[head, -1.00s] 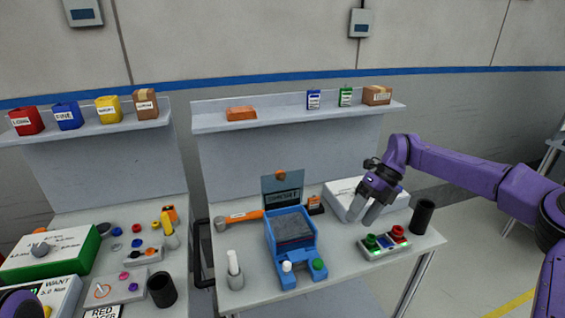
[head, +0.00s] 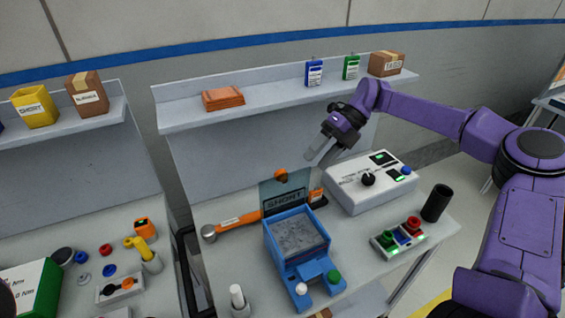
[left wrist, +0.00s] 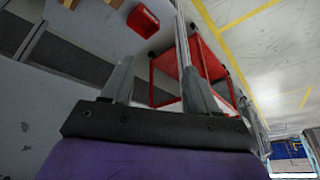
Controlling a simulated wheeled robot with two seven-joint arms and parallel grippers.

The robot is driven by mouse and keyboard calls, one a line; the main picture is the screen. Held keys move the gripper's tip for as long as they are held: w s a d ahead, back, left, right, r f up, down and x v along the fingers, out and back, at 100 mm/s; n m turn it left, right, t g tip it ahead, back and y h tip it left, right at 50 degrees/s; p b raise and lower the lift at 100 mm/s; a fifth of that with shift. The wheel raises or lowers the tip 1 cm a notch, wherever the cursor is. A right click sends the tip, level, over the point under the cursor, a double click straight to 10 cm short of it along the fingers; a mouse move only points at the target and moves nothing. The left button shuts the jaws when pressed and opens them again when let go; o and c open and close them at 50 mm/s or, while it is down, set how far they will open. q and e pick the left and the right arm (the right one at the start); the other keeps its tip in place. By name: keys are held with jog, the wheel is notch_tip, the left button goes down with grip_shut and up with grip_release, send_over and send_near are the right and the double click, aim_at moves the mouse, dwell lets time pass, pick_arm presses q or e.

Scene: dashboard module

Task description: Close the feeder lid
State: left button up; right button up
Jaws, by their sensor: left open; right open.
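The blue feeder (head: 298,246) stands on the right-hand bench in the head view. A grey mass shows inside the feeder. My right gripper (head: 313,155) is open and empty, above and to the right of the lid knob, apart from it. My left gripper (left wrist: 155,85) shows in the left wrist view, open with nothing between its fingers.
A white box with a black dial (head: 370,182) stands right of the feeder, with a button panel (head: 399,238) and black cup (head: 436,203) nearby. An orange-handled hammer (head: 235,223) lies left of the lid. A shelf (head: 270,105) holding boxes runs behind.

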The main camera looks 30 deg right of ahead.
aim_at(285, 171)
jog(key=a+p, duration=0.3)
jog(key=a, duration=0.6)
jog(key=shift+w+a+p, duration=0.15)
jog(key=shift+p, duration=0.25)
jog(key=shift+a+f, duration=0.2)
jog(key=shift+s+f, duration=0.1)
jog(key=shift+s, duration=0.1)
pick_arm(q)
notch_tip(285, 171, up, 5)
jog(key=shift+r, duration=0.1)
pick_arm(e)
jog(key=shift+f, duration=0.1)
jog(key=shift+w, duration=0.1)
jog(key=c, duration=0.7)
grip_shut()
